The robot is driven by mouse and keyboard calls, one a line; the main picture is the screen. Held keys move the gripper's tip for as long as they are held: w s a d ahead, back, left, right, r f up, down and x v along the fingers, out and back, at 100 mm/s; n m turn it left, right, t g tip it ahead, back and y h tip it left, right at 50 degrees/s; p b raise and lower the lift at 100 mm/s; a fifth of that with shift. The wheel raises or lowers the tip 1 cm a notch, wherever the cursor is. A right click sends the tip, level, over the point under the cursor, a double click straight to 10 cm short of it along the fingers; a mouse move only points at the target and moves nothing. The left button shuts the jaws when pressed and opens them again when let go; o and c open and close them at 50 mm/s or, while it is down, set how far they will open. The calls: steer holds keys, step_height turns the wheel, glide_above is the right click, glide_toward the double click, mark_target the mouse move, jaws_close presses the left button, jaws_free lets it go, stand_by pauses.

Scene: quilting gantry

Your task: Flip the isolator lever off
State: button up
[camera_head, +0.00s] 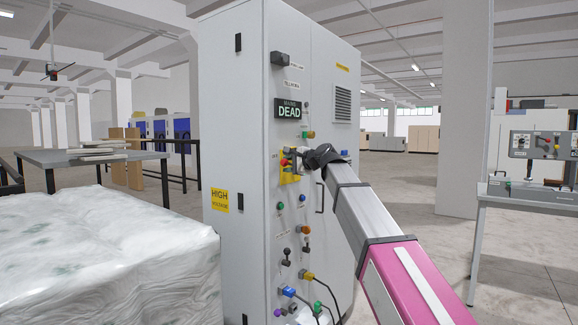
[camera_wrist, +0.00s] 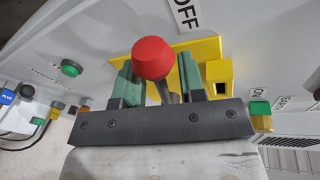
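The isolator lever has a red ball knob (camera_wrist: 153,58) on a grey shaft (camera_wrist: 170,92), in front of a yellow plate (camera_wrist: 205,48) on the cabinet. An OFF label (camera_wrist: 187,12) is beside the plate. In the head view the red knob (camera_head: 284,162) shows at the yellow plate (camera_head: 290,178), mid-height on the cabinet front. My gripper (camera_wrist: 168,85) has its two green fingers apart, one on each side of the lever, with visible gaps to the shaft. Any contact deeper in is hidden by the knob and the dark gripper bar. In the head view my arm hides part of the plate.
The grey cabinet (camera_head: 232,130) carries a DEAD display (camera_head: 288,108), several coloured buttons and a door handle (camera_head: 320,197). A yellow block (camera_wrist: 219,74) sits close to the right finger. Plugged cables (camera_head: 318,283) hang below. A white wrapped stack (camera_head: 100,250) stands left.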

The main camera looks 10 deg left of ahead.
jaws_close()
